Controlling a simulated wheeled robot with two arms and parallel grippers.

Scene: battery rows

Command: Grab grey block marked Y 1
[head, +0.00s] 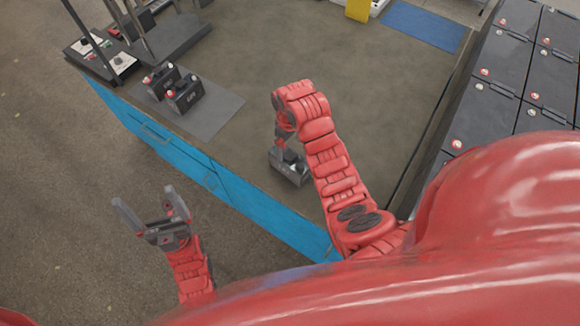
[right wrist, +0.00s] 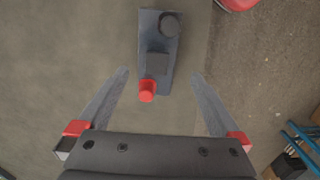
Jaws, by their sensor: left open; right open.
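A grey block (right wrist: 157,45) with a red knob, a raised dark middle and a round dark knob shows in the right wrist view. I read no marking on it. My right gripper (right wrist: 161,75) is open, with its fingers on either side of the block's red-knob end; I see no contact. In the head view my right gripper (head: 289,166) points down over the near part of the table, and I cannot clearly separate the block from it there. My left gripper (head: 150,204) is open and empty, outside the table's blue front side.
Two dark blocks (head: 184,94) stand on a grey mat (head: 214,115) on the table (head: 345,75). A dark tray (head: 180,38) with more blocks is at upper left. A blue mat (head: 423,25) and yellow object (head: 358,10) lie at the back. Large dark batteries (head: 495,70) line the right. The table's middle is clear.

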